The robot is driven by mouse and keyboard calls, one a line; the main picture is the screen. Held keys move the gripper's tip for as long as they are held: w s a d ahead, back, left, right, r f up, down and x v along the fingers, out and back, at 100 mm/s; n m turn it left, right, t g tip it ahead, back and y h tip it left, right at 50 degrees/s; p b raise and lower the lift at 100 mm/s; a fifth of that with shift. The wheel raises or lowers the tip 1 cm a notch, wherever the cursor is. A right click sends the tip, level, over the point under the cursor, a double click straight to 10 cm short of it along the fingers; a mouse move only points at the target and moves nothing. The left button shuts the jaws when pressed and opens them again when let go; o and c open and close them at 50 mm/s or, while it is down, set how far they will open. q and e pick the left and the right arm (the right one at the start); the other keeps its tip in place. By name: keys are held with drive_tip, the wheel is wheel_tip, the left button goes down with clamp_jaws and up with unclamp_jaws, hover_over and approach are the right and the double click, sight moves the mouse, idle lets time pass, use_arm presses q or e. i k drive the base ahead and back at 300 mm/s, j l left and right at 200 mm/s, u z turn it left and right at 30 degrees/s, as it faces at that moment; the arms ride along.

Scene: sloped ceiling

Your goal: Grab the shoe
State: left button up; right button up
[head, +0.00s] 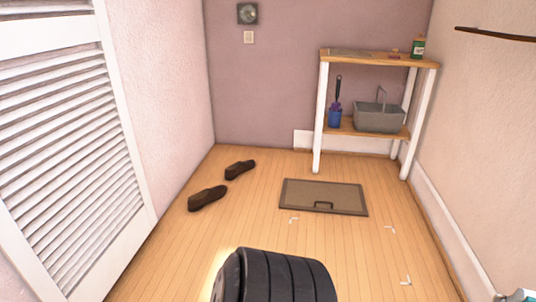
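Two dark brown shoes lie apart on the wooden floor near the left wall. The nearer shoe (207,198) is to the left and a little closer to me. The farther shoe (240,170) is closer to the back wall. Neither of my grippers shows in the head view, so nothing is seen touching the shoes.
A white louvred door (62,150) stands at the left. A floor hatch (325,196) with a handle lies right of the shoes. Floor around the shoes is clear.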

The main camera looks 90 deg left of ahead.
sight(232, 172)
drive_tip(key=u, duration=2.4)
drive_tip(key=k+l+u, duration=0.1)
drive_tip(key=l+u, duration=0.3)
drive_tip(key=k+l+u, duration=0.15)
drive_tip(key=u, duration=0.25)
drive_tip(key=l, duration=0.1)
